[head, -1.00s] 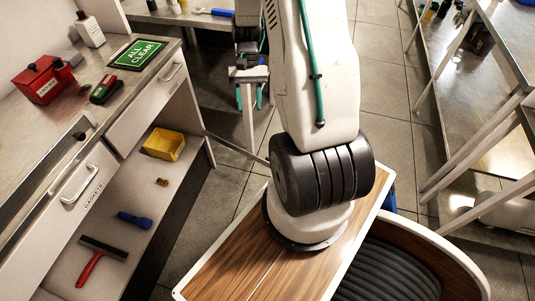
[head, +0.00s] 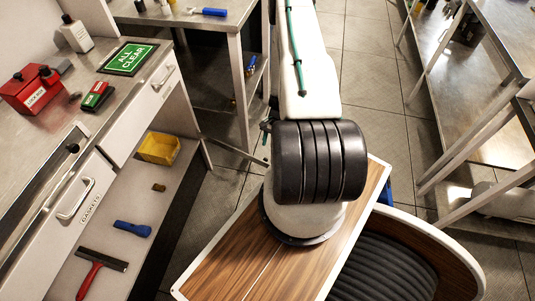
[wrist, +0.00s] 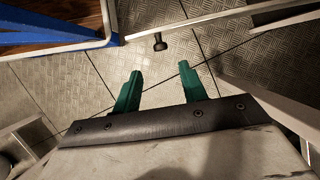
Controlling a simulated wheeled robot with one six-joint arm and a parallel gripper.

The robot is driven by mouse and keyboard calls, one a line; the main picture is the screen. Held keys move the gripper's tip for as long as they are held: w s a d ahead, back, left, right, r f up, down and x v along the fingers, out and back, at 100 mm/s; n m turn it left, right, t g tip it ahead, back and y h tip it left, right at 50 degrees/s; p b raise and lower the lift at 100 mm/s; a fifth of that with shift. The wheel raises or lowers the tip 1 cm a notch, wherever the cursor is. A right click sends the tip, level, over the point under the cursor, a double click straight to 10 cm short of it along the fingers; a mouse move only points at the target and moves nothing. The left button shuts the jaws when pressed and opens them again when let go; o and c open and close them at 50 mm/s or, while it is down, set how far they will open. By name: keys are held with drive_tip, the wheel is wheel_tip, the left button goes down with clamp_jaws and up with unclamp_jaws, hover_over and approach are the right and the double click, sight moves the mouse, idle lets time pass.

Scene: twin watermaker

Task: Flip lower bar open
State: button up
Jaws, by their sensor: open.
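A thin pale metal bar (head: 232,149) runs low above the floor in the head view, from the counter's end towards my arm. Its right end is hidden behind my arm. In the wrist view, a pale bar (wrist: 205,20) with a dark knob (wrist: 158,42) on a short stem crosses the top; it appears to be the same bar. My gripper (wrist: 160,69) has two green fingers spread apart with nothing between them. The knob shows beyond the fingertips, between them in the picture, with a gap. In the head view my gripper is mostly hidden behind my black arm joint.
A steel counter (head: 35,140) with a GASKETS drawer stands at the left; its lower shelf holds a yellow bin (head: 158,148), a blue torch (head: 132,228) and a red-handled squeegee (head: 97,270). Steel racks (head: 480,110) line the right. Tiled floor (head: 375,90) is clear between.

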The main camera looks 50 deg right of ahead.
drive_tip(key=x, duration=0.7)
drive_tip(key=shift+w+a, duration=0.3)
drive_tip(key=shift+a, duration=0.1)
drive_tip(key=shift+r, duration=0.1)
clamp_jaws()
drive_tip(key=shift+w+d, duration=0.1)
drive_tip(key=shift+w, duration=0.05)
